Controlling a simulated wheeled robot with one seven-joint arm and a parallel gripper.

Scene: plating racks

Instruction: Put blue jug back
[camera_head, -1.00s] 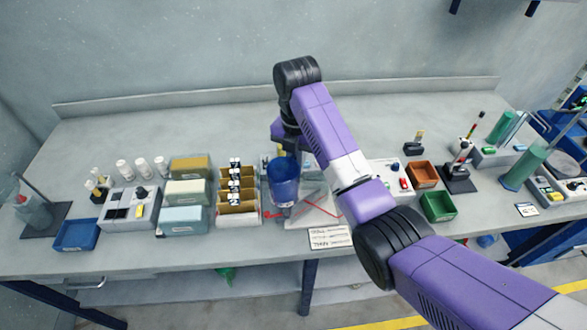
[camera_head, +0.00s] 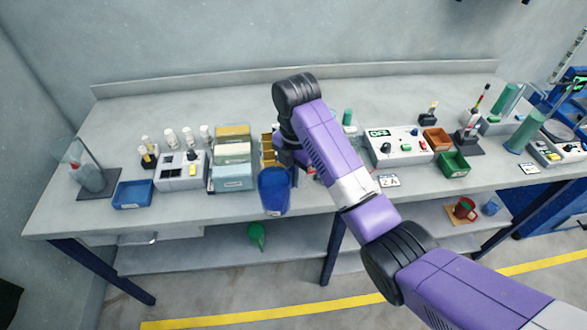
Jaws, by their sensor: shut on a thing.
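The blue jug (camera_head: 274,192) hangs upright at the bench's front edge, in front of the small yellow boxes. My gripper (camera_head: 288,160) is behind and above the jug, mostly hidden by my purple arm and the jug itself. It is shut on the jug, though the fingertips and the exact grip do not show. I cannot tell whether the jug touches the bench.
The grey bench (camera_head: 240,105) is bare along its back. Pale stacked boxes (camera_head: 232,160) stand left of the jug. A control box (camera_head: 398,147) stands right of my arm. Below, a shelf (camera_head: 200,250) holds a green jug (camera_head: 257,236); a red mug (camera_head: 464,210) is at right.

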